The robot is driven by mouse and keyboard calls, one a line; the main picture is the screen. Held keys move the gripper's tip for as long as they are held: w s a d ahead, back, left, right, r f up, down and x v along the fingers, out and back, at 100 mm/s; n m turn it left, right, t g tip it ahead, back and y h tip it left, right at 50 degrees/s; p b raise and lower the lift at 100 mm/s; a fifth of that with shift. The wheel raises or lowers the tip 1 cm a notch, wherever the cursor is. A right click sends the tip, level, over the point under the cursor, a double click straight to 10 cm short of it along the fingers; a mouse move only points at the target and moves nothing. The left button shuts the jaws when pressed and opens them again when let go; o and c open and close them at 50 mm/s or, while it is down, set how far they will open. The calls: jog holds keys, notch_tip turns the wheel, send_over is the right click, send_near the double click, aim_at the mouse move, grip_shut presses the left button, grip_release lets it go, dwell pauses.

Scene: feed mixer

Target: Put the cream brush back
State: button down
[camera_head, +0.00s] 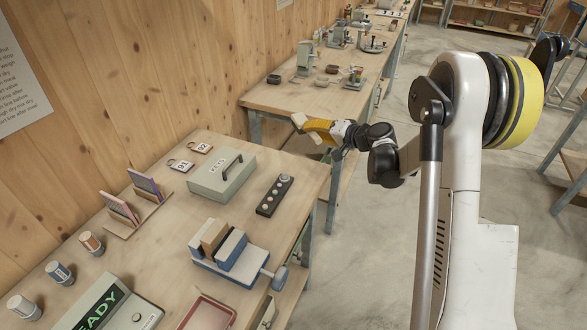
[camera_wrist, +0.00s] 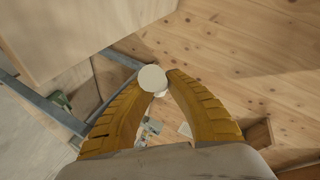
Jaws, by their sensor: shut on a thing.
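My gripper (camera_head: 310,125) has yellow fingers and is shut on a cream-coloured thing (camera_head: 298,119), which I take to be the cream brush. It is held in the air near the gap between the two benches, not touching either that I can see. In the wrist view my gripper (camera_wrist: 155,82) shows the same thing end-on, as a pale round disc (camera_wrist: 153,76) between the fingertips. Its bristles cannot be made out. I cannot tell which spot is the brush's own place.
The near bench holds a green lidded box (camera_head: 221,176), a blue vise (camera_head: 228,255), a dark button strip (camera_head: 274,195), card stands (camera_head: 133,206) and several small jars (camera_head: 91,243). The far bench (camera_head: 281,96) carries small machines and dark bowls. The wooden wall runs along the left.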

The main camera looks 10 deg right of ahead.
jog(key=s+a+f+b, duration=0.1)
jog(key=a+f, duration=0.1)
jog(key=s+a+f, duration=0.1)
jog(key=s+a, duration=0.1)
jog(key=a, duration=0.1)
jog(key=s+a+f+b, duration=0.1)
jog(key=s+a+f, duration=0.1)
jog(key=shift+a+f+b, duration=0.2)
jog(key=shift+f+b, duration=0.1)
jog(key=shift+b, duration=0.05)
notch_tip(320, 180, down, 4)
jog(key=shift+b, duration=1)
jog(key=shift+r, duration=0.1)
jog(key=c, duration=1.8)
grip_release()
jog(key=o, duration=0.4)
